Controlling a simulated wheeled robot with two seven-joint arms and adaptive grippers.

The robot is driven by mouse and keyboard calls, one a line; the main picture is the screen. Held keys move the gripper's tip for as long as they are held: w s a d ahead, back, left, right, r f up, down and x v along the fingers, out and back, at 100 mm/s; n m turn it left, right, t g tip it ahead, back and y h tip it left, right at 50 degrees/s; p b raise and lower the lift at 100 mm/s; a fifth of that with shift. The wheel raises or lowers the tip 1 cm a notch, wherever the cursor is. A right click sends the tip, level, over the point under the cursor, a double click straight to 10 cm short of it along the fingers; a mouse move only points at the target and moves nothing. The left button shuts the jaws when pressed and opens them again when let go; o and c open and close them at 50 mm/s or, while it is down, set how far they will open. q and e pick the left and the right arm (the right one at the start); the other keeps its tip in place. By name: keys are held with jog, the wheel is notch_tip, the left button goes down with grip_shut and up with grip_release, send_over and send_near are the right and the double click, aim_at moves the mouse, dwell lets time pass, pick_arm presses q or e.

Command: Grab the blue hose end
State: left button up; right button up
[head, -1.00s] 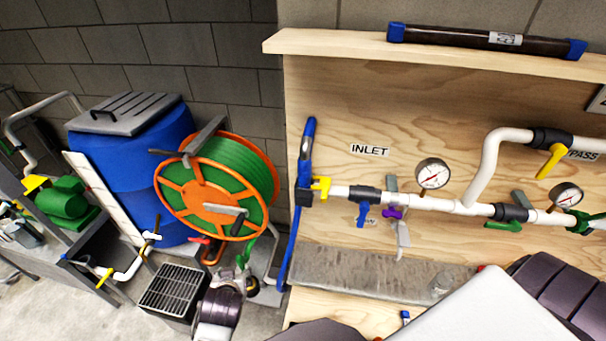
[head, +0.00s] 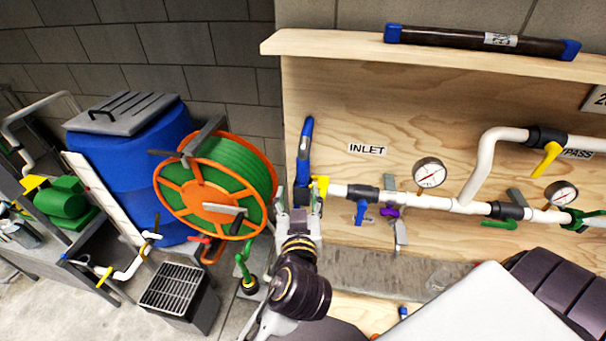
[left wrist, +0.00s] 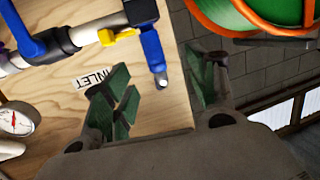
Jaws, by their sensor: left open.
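The blue hose end (head: 305,145) stands upright at the left edge of the wooden panel, beside the yellow-handled inlet valve (head: 320,186). My left gripper (head: 298,197) is open just below and in front of its upper part and hides the hose lower down. In the left wrist view the blue hose end (left wrist: 152,47) has a metallic tip and lies ahead of and between the spread fingers of my left gripper (left wrist: 162,88). A gap still shows between fingers and hose. My right gripper is not in view.
White pipe (head: 447,204) with valves and gauges (head: 429,173) runs along the panel on the right. A green hose reel (head: 215,185) stands close on the left, beside a blue barrel (head: 115,190). A black grated box (head: 175,290) is on the floor.

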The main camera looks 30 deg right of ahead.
aim_at(303, 170)
pick_arm(q)
jog(key=shift+s+d+r, duration=0.35)
jog(key=shift+r, duration=0.15)
jog(key=shift+w, duration=0.15)
jog(key=shift+b+x, duration=0.45)
jog(key=shift+x, duration=3.8)
jog(key=shift+d, duration=0.1)
jog(key=shift+d+b+x, duration=0.25)
jog(key=shift+b+x, duration=0.1)
jog(key=shift+x, duration=2.2)
jog(key=shift+c, duration=0.3)
jog(key=c, duration=1.2)
